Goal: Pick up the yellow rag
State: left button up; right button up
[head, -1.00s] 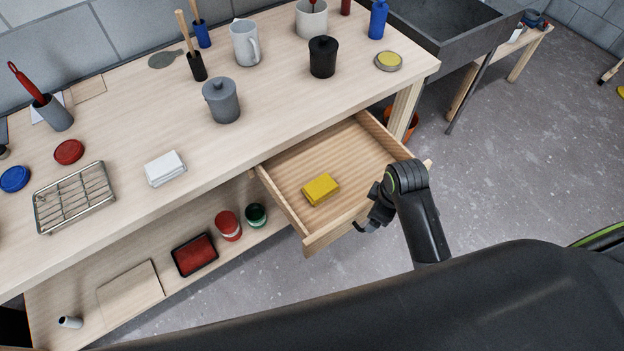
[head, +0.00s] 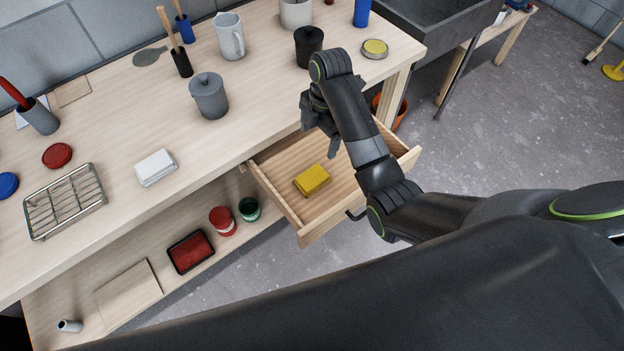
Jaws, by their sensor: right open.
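The yellow rag (head: 312,180), a small folded block, lies on the floor of the open wooden drawer (head: 282,202), towards its front left. My right gripper (head: 322,130) is open above the back part of the drawer, beyond the rag, with its fingers pointing down. It is apart from the rag and holds nothing that I can see. My right forearm covers the right part of the drawer. My left gripper is not in view.
The workbench (head: 120,135) lies behind and left of the drawer. On it stand a grey lidded pot (head: 209,96), a black pot (head: 308,46) and a folded white cloth (head: 156,167). A lower shelf (head: 75,270) holds a red paint tray (head: 190,251) and cans. An orange bucket (head: 400,113) stands behind the drawer.

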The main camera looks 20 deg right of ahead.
jog(key=b, duration=0.4)
send_near(313, 178)
jog(key=f, duration=0.1)
jog(key=f+p, duration=0.1)
jog(key=f, duration=0.1)
jog(key=shift+s+a+f+p, duration=0.15)
jog(key=shift+a+f+p, duration=0.1)
jog(key=shift+a+p, duration=0.1)
jog(key=shift+a+f, duration=0.1)
jog(key=shift+f, duration=0.65)
jog(key=shift+a+f+p, duration=0.2)
jog(key=shift+f+p, duration=0.2)
jog(key=shift+f, duration=1.65)
jog(key=shift+c, duration=0.4)
jog(key=c, duration=1)
